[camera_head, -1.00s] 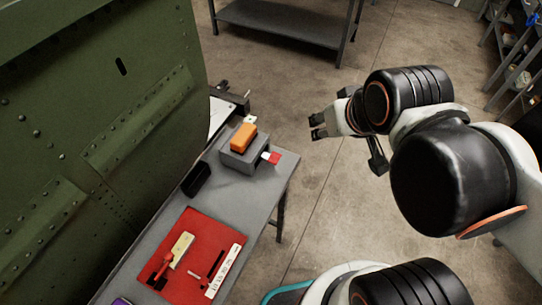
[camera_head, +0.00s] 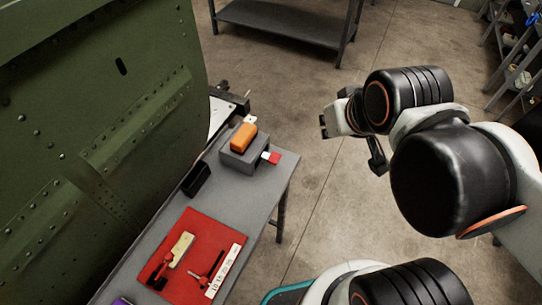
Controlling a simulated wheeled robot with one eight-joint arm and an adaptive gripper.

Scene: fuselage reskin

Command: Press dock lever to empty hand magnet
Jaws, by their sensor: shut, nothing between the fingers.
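The dock is a grey block (camera_head: 238,160) on the far end of the grey bench. An orange hand magnet (camera_head: 243,137) sits on top of it. A lever with a red end (camera_head: 271,158) and a pale part sticks out of the dock's right side. My gripper (camera_head: 324,126) is to the right of the dock, over the floor and apart from the bench. It points left, is shut and holds nothing. Whether anything clings under the magnet is hidden.
A red mat (camera_head: 183,287) with several small tools lies on the near part of the bench (camera_head: 256,198). A black holder (camera_head: 196,180) stands left of the dock. A green riveted fuselage panel (camera_head: 90,130) rises along the left. Open floor lies right of the bench.

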